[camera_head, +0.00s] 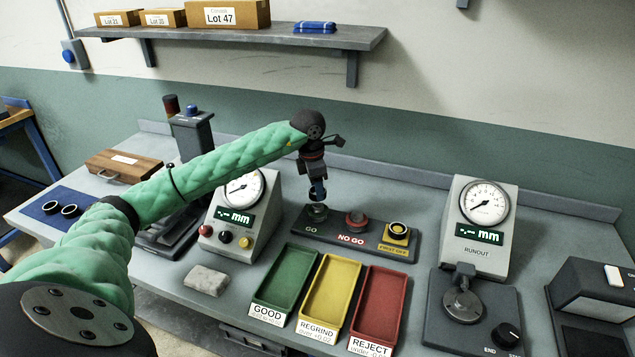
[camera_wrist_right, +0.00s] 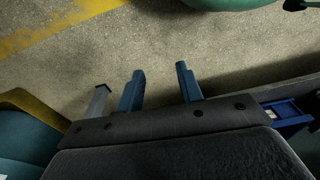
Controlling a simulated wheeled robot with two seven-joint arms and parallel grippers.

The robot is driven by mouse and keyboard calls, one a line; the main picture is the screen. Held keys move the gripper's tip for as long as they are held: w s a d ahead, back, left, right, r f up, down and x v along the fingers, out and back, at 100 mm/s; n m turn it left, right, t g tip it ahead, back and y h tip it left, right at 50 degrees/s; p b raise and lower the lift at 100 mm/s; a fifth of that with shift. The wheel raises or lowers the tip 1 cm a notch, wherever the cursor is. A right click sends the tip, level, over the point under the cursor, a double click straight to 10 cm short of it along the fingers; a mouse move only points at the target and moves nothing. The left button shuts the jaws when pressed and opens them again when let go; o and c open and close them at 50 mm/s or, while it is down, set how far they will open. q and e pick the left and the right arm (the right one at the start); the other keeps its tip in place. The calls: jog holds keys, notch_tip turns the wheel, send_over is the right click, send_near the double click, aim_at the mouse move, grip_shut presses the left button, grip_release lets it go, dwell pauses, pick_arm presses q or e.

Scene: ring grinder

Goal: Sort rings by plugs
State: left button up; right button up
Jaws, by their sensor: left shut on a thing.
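My left gripper (camera_head: 318,194) points down at the GO plug (camera_head: 317,213), shut on what looks like a ring, mostly hidden by the fingers; I cannot tell whether it touches the plug. The red-marked NO GO plug (camera_head: 355,222) and the yellow FIRST OFF stand (camera_head: 397,233) share its dark base. Two dark rings (camera_head: 50,207) (camera_head: 71,210) lie on the blue mat (camera_head: 36,212) at the left. The green GOOD tray (camera_head: 284,280), yellow REGRIND tray (camera_head: 328,290) and red REJECT tray (camera_head: 379,305) look empty. My right gripper (camera_wrist_right: 160,88) is open and empty above the floor.
A gauge with buttons (camera_head: 232,215) stands left of the plugs, and a RUNOUT gauge (camera_head: 478,228) stands right. A grey block (camera_head: 206,280) lies before the left gauge. A wooden box (camera_head: 125,165) is at the back left. A shelf (camera_head: 250,37) with boxes hangs above.

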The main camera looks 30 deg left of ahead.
aim_at(318, 205)
pick_arm(q)
jog(key=shift+f, duration=0.85)
jog(key=shift+f+b, duration=0.35)
jog(key=shift+b, duration=0.05)
jog(key=shift+f, duration=0.25)
jog(key=shift+f+b, duration=0.35)
jog(key=shift+b, duration=0.1)
jog(key=shift+f, duration=0.25)
jog(key=shift+f+b, duration=0.1)
jog(key=shift+b, duration=0.2)
pick_arm(e)
notch_tip(318, 205, up, 9)
jog(key=w+a, duration=0.2)
jog(key=w, duration=0.1)
jog(key=shift+a, duration=0.2)
jog(key=shift+r, duration=0.15)
